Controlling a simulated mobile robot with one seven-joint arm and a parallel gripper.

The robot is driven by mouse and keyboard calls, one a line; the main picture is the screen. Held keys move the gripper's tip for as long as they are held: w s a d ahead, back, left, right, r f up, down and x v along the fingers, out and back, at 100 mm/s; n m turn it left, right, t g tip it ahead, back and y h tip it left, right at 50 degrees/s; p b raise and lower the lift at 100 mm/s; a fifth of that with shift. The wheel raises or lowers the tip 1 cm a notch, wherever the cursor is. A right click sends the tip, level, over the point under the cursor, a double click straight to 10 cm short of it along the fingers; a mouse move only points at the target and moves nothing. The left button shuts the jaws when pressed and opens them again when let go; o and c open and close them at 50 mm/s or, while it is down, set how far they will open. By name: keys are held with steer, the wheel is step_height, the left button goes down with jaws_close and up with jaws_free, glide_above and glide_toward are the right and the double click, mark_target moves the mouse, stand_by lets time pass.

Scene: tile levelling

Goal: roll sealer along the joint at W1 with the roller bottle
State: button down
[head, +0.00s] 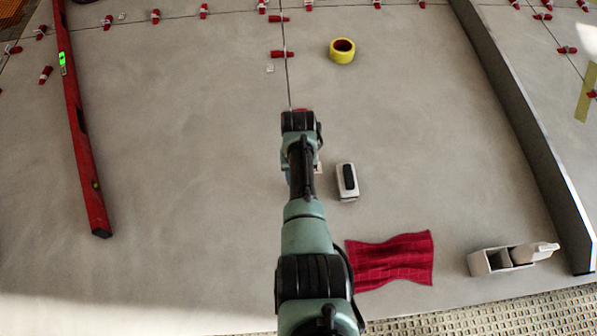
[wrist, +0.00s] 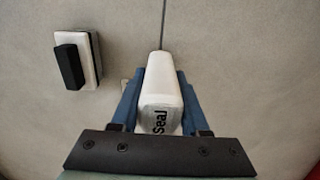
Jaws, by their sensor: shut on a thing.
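The roller bottle (wrist: 160,92) is white with "Seal" in dark letters. It is in the middle of the wrist view, between the blue fingers of my gripper (wrist: 160,85), which is shut on it. A thin dark joint (wrist: 163,25) runs away from the bottle's far end. Whether the roller tip touches the joint is hidden. In the head view the joint (head: 288,82) runs down the tile floor to my wrist. My arm hides the bottle and fingers there. I cannot read a W1 mark.
A white block with a black handle (head: 347,182) stands just right of my wrist. A red cloth (head: 392,260), a dispenser (head: 508,258) and a long grey rail (head: 525,120) lie right. Yellow tape (head: 342,51) and red clips (head: 283,54) lie beyond; a red level (head: 82,145) lies left.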

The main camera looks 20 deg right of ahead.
steer(key=shift+s+a+r+p, duration=0.1)
steer(key=shift+s+a+p, duration=0.05)
steer(key=shift+s+p, duration=0.55)
steer(key=shift+s, duration=0.1)
steer(key=shift+s+a+p, duration=0.2)
steer(key=shift+s+p, duration=0.6)
steer(key=shift+p, duration=0.3)
steer(key=shift+s, duration=0.1)
steer(key=shift+s+a+p, duration=0.25)
steer(key=shift+s+p, duration=0.8)
steer(key=shift+p, duration=0.1)
steer(key=shift+s, duration=0.1)
steer(key=shift+s+a+p, duration=0.15)
steer(key=shift+s+p, duration=0.6)
steer(key=shift+p, duration=0.25)
steer(key=shift+s, duration=0.2)
